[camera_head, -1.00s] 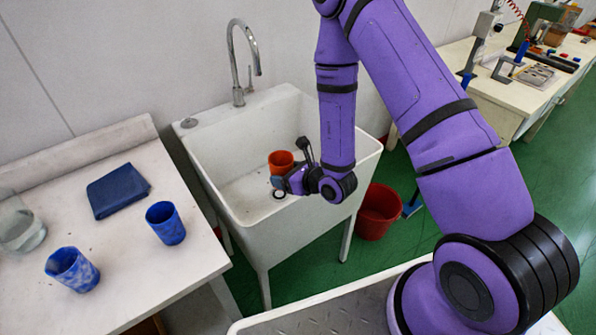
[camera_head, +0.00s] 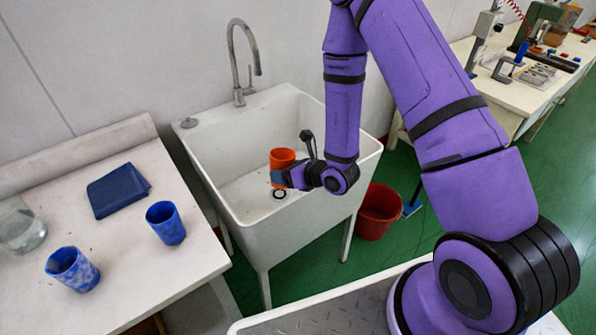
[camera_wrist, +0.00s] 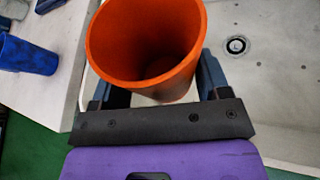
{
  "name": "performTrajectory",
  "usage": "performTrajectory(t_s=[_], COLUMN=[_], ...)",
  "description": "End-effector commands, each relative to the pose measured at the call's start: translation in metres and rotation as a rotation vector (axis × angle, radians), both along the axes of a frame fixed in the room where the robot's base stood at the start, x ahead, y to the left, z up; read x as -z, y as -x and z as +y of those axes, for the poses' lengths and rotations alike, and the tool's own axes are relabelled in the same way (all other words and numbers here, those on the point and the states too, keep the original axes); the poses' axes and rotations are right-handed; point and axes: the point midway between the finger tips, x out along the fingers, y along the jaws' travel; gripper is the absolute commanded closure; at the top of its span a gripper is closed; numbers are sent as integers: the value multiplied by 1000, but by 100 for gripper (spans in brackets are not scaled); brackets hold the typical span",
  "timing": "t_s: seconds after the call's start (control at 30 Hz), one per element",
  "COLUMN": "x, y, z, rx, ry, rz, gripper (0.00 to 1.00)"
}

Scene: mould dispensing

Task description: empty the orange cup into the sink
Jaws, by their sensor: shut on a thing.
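The orange cup (camera_head: 283,157) is held upright over the white sink (camera_head: 240,190). My gripper (camera_head: 279,177) is shut on it, coming from the right side. In the wrist view the orange cup (camera_wrist: 145,45) sits between the two fingers with its mouth facing the camera. Its inside is dark orange, and I cannot tell whether it holds anything. The sink basin (camera_wrist: 275,80) with its round drain shows to the right of the cup there.
A steel tap (camera_head: 240,65) stands at the sink's back. The left table (camera_head: 150,270) bears two blue cups (camera_head: 165,222), a folded blue cloth (camera_head: 118,190) and a glass vessel (camera_head: 22,230). A red bucket (camera_head: 378,211) stands on the floor right of the sink.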

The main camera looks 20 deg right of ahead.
Motion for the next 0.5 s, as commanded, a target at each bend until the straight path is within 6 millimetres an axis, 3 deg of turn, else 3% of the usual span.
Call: performTrajectory(t_s=[0.5], x=[15], y=[-17], z=[-16], rx=[2], ry=[-224], rz=[250], gripper=[58])
